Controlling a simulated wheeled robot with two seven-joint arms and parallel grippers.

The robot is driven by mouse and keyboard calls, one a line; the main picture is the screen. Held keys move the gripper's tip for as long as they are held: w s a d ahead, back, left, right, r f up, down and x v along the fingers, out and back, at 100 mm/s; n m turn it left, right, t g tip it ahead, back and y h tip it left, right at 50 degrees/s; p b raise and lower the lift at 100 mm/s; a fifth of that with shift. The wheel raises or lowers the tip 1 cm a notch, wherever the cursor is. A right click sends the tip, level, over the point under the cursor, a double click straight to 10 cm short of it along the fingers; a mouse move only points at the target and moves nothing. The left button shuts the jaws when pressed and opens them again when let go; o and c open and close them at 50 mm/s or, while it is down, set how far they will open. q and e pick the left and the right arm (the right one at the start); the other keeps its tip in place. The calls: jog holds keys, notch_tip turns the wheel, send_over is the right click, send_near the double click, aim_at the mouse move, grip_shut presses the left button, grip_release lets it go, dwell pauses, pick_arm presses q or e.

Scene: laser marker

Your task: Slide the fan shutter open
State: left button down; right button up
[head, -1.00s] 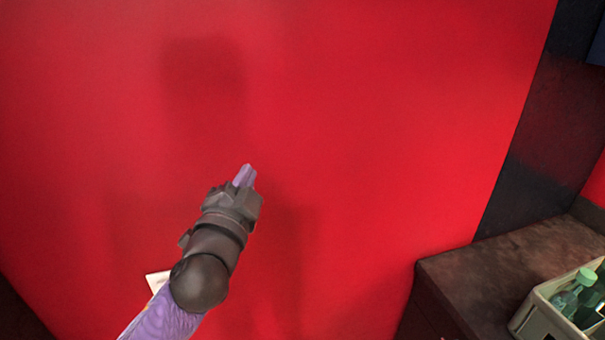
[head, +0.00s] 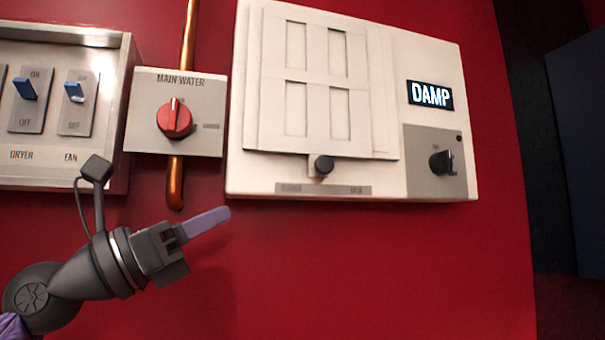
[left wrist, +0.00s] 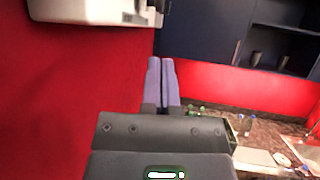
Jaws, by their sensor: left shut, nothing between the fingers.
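The fan shutter (head: 316,125) is a white slatted plate on a white wall panel (head: 420,50). A small dark knob (head: 322,166) sits at its lower edge, above a grey label strip. My left gripper (head: 222,214) is shut and empty, its purple fingers below and left of the knob, apart from the panel. In the left wrist view the two fingers (left wrist: 161,85) lie side by side, and the panel's underside (left wrist: 100,8) shows at the upper left. My right gripper is not in view.
A dark dial (head: 441,162) and a lit DAMP display (head: 430,95) are on the panel's right. A red main water knob (head: 174,118), a copper pipe (head: 175,185) and dryer and fan switches (head: 75,92) are to the left. Red wall below is clear.

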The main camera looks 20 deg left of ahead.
aim_at(318, 170)
pick_arm(q)
jog(key=p+x, duration=0.7)
jog(key=x, duration=0.6)
jog(key=shift+s+r+p, duration=0.1)
jog(key=shift+p, duration=0.3)
jog(key=shift+w+d, duration=0.15)
jog(key=shift+w, duration=0.1)
jog(key=w+d+p, duration=0.1)
jog(key=d+p, duration=0.1)
jog(key=shift+w+d+r, duration=0.15)
jog(key=shift+w+d, duration=0.15)
jog(key=shift+w, duration=0.1)
jog(key=shift+w+d, duration=0.2)
jog(key=shift+d, duration=0.15)
jog(key=shift+s+a, duration=0.1)
